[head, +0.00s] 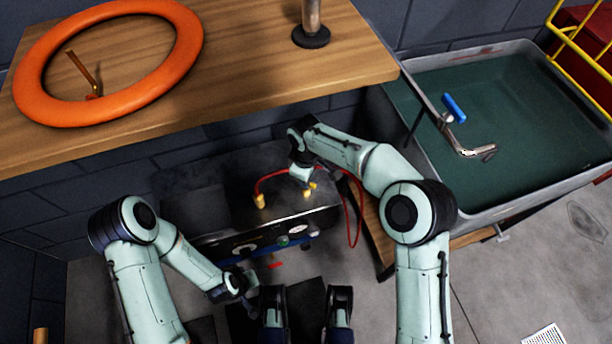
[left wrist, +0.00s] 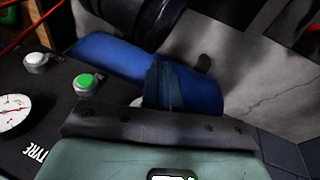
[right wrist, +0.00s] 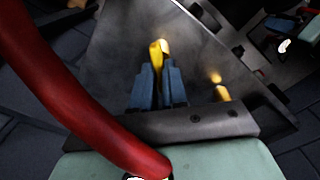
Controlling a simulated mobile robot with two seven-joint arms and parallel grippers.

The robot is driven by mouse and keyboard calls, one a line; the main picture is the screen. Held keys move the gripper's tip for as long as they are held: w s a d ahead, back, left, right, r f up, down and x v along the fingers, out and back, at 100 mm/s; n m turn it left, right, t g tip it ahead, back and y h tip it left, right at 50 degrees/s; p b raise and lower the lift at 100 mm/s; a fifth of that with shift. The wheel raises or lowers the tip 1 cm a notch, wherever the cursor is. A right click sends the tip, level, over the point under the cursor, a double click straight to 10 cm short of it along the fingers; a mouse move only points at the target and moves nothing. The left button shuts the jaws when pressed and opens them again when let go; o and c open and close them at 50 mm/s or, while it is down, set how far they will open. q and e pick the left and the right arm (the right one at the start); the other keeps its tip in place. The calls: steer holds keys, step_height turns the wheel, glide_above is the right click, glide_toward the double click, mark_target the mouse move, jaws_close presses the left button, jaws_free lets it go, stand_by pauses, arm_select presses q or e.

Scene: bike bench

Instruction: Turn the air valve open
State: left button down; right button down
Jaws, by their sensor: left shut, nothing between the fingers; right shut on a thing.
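A dark metal box (head: 190,213) stands below the workbench, with gauges and a green button (head: 283,241) on its front panel. Yellow fittings are on its top: one (head: 261,201) at a red hose end, another under my right gripper (head: 306,182). In the right wrist view my right gripper (right wrist: 158,85) is shut on a yellow piece (right wrist: 157,55), seemingly the valve handle; its turn angle is unclear. A second yellow fitting (right wrist: 221,90) is beside it. My left gripper (head: 250,300) is shut and empty in front of the panel; its blue fingers show in the left wrist view (left wrist: 180,85).
A red hose (right wrist: 70,110) loops close by my right gripper. The left wrist view shows a gauge (left wrist: 14,112) marked TYRE. Above is a wooden bench (head: 230,60) with an orange ring (head: 190,60). A water-filled tub (head: 520,90) is at right.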

steer(key=n+p, duration=0.1)
steer(key=n, duration=0.2)
steer(key=shift+n, duration=0.4)
arm_select(q)
steer(key=shift+s+d+r+g+h+p, duration=0.15)
steer(key=shift+s+d+r, duration=0.15)
steer(key=shift+s, duration=0.2)
steer(key=shift+s+d+r+g+h+p, duration=0.1)
steer(key=shift+s+d+r+g, duration=0.1)
steer(key=shift+s+r, duration=0.25)
steer(key=shift+s+d+r+g+h+p, duration=0.15)
steer(key=shift+s+d+r, duration=0.1)
steer(key=shift+s, duration=0.3)
arm_select(e)
steer(key=shift+n, duration=1.9)
steer(key=c, duration=1.2)
jaws_free()
steer(key=shift+o, duration=0.2)
arm_select(q)
steer(key=shift+r, duration=0.1)
arm_select(e)
steer(key=shift+r, duration=0.1)
